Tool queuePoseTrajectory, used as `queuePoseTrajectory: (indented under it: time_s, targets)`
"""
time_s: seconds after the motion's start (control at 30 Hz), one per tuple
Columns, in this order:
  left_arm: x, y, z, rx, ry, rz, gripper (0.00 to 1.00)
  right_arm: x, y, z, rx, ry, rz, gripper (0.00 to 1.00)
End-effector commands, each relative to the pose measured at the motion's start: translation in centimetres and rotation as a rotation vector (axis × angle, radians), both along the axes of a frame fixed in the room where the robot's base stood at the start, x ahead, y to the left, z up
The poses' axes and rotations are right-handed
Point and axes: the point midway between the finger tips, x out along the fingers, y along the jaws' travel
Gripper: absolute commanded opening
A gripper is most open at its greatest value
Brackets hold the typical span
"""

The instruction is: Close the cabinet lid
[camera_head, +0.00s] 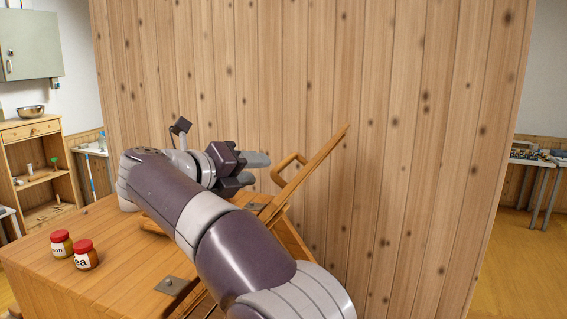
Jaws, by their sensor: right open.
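The wooden cabinet (110,235) stands at lower left, its flat top showing. Its lid (325,149) is raised, seen nearly edge-on and slanting up to the right, with a wooden handle (287,168) on its left face. Metal hinges (172,285) sit along the edge of the top. My right gripper (262,168) is open and empty, just left of the handle, with its fingers pointing right toward it; I see no clear contact. My right arm hides the lower part of the lid and some of the top. My left gripper is not in view.
Two red-lidded jars, one (61,244) labelled with an ending "on" and one (86,255) with "ea", stand on the cabinet top at left. A plank wall (420,130) rises close behind the lid. A shelf unit (40,165) stands at far left.

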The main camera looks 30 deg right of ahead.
Motion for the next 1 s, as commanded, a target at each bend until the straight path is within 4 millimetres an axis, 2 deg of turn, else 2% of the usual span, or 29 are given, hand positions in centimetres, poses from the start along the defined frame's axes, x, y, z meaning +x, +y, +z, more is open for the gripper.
queuePoseTrajectory:
  time_s: [0.1, 0.3, 0.43, 0.7, 0.83, 1.0]
  targets:
    - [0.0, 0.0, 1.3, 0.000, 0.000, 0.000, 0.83, 1.0, -3.0, -0.3, 0.000, 0.003, -0.006, 0.42]
    - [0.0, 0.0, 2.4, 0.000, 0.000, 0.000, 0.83, 2.6, -6.4, -1.3, 0.001, 0.001, -0.003, 0.42]
    - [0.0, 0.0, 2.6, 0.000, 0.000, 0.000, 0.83, 3.0, -7.4, -1.8, 0.000, 0.000, -0.001, 0.42]
    - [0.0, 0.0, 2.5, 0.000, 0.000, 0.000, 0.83, 3.1, -7.5, -1.9, 0.000, 0.000, 0.000, 0.42]
    - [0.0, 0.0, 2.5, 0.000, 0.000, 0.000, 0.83, 3.1, -7.5, -1.9, 0.000, 0.000, 0.000, 0.00]
    - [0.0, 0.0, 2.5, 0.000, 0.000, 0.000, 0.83, 3.1, -7.5, -1.9, 0.000, -0.001, 0.000, 0.00]
